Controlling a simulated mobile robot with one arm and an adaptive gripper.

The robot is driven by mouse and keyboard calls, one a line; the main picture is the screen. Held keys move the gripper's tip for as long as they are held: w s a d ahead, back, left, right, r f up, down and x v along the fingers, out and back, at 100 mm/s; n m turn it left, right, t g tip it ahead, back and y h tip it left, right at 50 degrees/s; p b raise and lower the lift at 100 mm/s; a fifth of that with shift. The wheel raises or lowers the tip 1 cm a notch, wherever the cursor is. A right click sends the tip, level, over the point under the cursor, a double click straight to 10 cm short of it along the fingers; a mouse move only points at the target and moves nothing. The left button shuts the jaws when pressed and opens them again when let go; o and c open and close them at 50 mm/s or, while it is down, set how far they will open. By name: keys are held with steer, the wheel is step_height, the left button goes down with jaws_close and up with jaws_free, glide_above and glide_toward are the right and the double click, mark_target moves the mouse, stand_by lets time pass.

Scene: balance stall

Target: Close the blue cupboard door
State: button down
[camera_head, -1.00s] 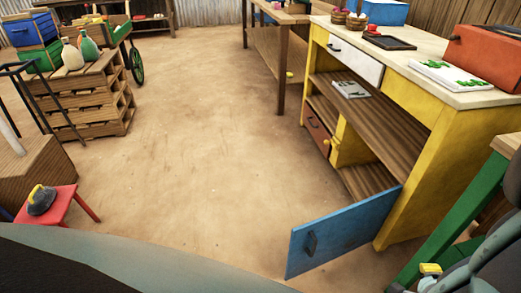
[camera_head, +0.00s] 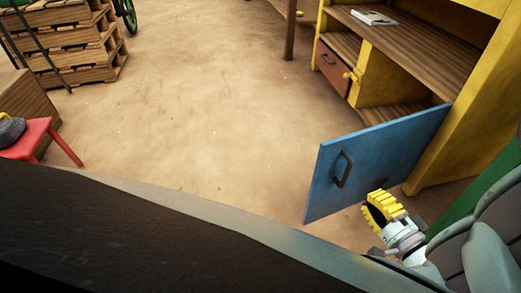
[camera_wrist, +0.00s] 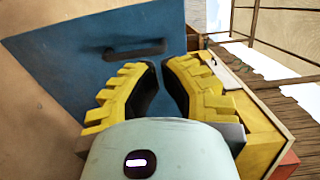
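The blue cupboard door (camera_head: 385,150) stands wide open, swung out from the lower compartment of the yellow cupboard (camera_head: 470,140). Its dark handle (camera_head: 343,169) faces me near the free edge. My gripper (camera_head: 381,207), with yellow ridged fingers, is in front of the door's lower part, right of and below the handle. In the wrist view the fingers (camera_wrist: 165,72) are apart with nothing between them. The blue door (camera_wrist: 70,75) fills the upper left there, and the handle (camera_wrist: 134,50) lies just beyond the fingertips. I cannot tell whether the gripper touches the door.
The open compartment has a wooden floor (camera_head: 395,111). A brown drawer (camera_head: 332,66) is left of it, and a booklet (camera_head: 374,17) lies on the shelf above. A red stool (camera_head: 28,138) and stacked pallets (camera_head: 75,50) stand left. The sandy floor between is clear.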

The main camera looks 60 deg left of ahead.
mark_target(333, 155)
steer(key=b+x, duration=0.4)
steer(key=x, duration=1)
steer(key=shift+s+b, duration=0.2)
steer(key=shift+b, duration=0.2)
